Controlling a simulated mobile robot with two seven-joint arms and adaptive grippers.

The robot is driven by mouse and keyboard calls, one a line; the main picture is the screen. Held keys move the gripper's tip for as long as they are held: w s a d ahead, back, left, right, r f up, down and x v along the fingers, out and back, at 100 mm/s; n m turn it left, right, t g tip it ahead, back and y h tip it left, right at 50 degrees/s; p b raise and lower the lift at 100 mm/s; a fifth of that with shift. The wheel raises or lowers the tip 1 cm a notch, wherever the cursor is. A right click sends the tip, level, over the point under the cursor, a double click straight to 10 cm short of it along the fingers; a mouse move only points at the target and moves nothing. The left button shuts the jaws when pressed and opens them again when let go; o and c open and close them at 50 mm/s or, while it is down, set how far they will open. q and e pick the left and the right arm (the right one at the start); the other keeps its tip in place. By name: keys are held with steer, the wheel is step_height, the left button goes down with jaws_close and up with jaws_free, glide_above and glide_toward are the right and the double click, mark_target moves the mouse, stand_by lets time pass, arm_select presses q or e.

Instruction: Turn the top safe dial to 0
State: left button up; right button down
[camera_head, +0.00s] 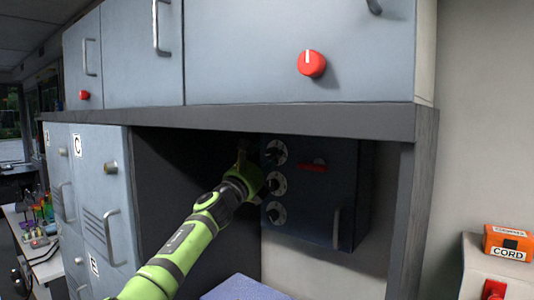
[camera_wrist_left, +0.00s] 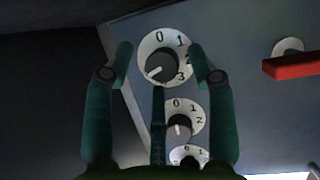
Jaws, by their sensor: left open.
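The dark blue safe (camera_head: 344,200) sits in the shelf recess with three round dials in a column near its left edge. The top safe dial (camera_head: 276,152) has a white face and dark knob; it also shows in the left wrist view (camera_wrist_left: 163,65). Its 0 is at the top, with 1, 2 and 3 running down the right; the knob's white mark points lower left, away from 0. My left gripper (camera_head: 243,158) is open in front of the dial, and in the left wrist view its fingers (camera_wrist_left: 160,50) lie either side of it. I cannot tell whether they touch. My right gripper is not in view.
The middle dial (camera_head: 277,184) and bottom dial (camera_head: 277,214) sit close below. A red handle (camera_head: 313,168) is right of the top dial. The shelf edge (camera_head: 240,117) overhangs the safe. An orange cord box (camera_head: 507,243) is far right.

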arm_select(q)
steer(key=shift+w+d, duration=0.1)
steer(key=shift+d, duration=0.05)
steer(key=shift+c, duration=0.4)
steer(key=c, duration=1)
steer(key=shift+c, duration=0.2)
